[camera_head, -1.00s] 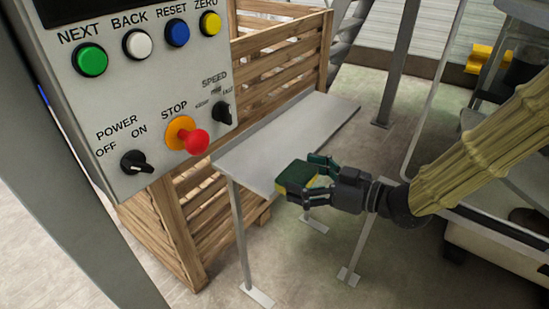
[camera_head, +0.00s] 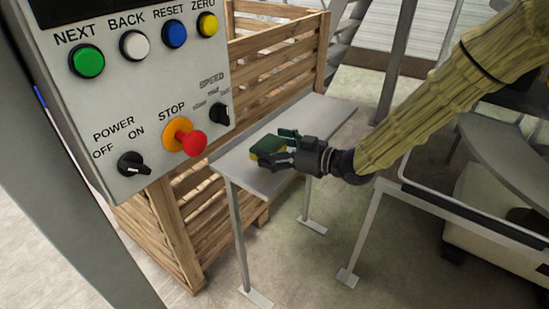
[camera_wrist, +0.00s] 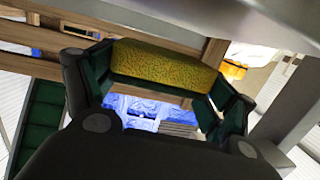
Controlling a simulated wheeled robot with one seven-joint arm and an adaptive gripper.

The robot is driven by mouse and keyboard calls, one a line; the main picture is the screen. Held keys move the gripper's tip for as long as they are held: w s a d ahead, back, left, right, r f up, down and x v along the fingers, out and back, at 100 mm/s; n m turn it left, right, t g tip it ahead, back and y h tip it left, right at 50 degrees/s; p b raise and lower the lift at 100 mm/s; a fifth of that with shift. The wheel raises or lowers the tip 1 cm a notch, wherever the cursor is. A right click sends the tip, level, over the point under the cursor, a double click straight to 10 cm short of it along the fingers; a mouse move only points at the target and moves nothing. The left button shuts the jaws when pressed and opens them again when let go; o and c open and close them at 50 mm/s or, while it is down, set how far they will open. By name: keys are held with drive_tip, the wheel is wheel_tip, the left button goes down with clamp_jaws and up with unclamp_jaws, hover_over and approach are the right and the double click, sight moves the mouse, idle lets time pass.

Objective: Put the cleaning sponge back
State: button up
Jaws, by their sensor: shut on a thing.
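The cleaning sponge (camera_head: 268,149) is a small block, dark green on top with yellow below. My gripper (camera_head: 279,147) is shut on it, in the middle of the head view. The sponge overlaps the grey shelf (camera_head: 318,115) in the head view; I cannot tell whether it touches the surface. In the wrist view the sponge's yellow face (camera_wrist: 165,65) lies across the top, between the two dark fingers (camera_wrist: 160,85).
A grey control panel (camera_head: 150,95) with buttons and a red stop knob (camera_head: 193,142) stands at the left, close to the shelf. A wooden slatted crate (camera_head: 180,225) is behind and below the shelf. The shelf's right part is bare. A metal-framed machine stands at the right.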

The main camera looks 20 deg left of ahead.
drive_tip(key=shift+f, duration=1.7)
drive_tip(key=shift+f, duration=0.1)
drive_tip(key=o, duration=0.6)
drive_tip(key=shift+d, duration=0.1)
drive_tip(key=v, duration=1.2)
